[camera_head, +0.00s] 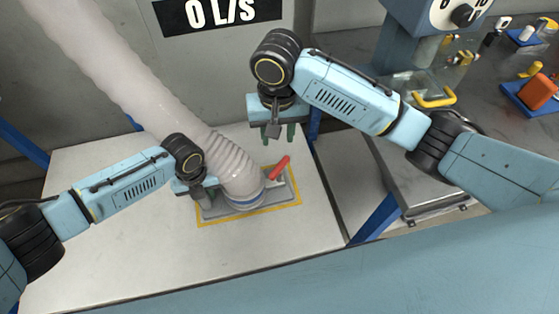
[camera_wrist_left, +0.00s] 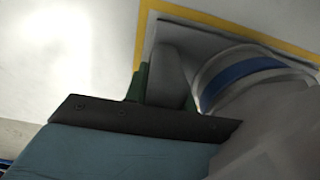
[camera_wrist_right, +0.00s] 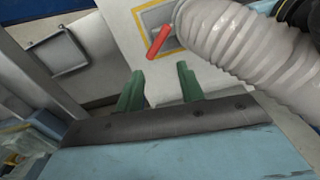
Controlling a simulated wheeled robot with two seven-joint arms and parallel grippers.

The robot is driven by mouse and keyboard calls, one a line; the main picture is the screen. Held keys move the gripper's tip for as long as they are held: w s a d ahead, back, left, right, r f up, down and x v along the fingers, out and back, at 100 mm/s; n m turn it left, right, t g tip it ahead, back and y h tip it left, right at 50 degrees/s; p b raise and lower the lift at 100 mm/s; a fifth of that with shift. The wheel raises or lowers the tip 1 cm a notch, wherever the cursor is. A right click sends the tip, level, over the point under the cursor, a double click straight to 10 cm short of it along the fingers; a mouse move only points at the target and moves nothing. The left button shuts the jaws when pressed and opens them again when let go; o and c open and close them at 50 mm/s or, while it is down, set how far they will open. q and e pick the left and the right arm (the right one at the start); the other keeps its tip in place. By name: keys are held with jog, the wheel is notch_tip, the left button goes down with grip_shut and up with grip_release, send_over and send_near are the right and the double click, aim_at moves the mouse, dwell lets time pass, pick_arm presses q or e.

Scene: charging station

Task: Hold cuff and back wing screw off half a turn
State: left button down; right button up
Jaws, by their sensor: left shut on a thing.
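The cuff (camera_head: 243,203), a grey ring with a blue band, sits at the lower end of the ribbed hose on a grey plate (camera_head: 288,190). Its band also shows in the left wrist view (camera_wrist_left: 245,78). My left gripper (camera_head: 208,185) is beside the cuff, its green fingers (camera_wrist_left: 165,88) shut on a grey lug (camera_wrist_left: 168,72) at the cuff's side. A red wing-like handle (camera_head: 279,168), apparently the wing screw, sticks up right of the cuff; the right wrist view shows it too (camera_wrist_right: 159,41). My right gripper (camera_head: 277,132) is open and empty above and behind the handle, apart from it.
The thick pale hose (camera_head: 140,85) rises to the upper left and is close to my right gripper's side. A yellow outline (camera_head: 250,213) frames the plate on the white table (camera_head: 110,240). A dark bench (camera_head: 500,95) with tools stands at the right.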

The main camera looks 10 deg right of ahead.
aim_at(280, 166)
jog(key=f+m, duration=0.4)
jog(key=f, duration=0.2)
jog(key=f+m, duration=0.5)
jog(key=shift+d+f, duration=0.2)
jog(key=shift+f, duration=0.15)
grip_shut()
dwell(0.3)
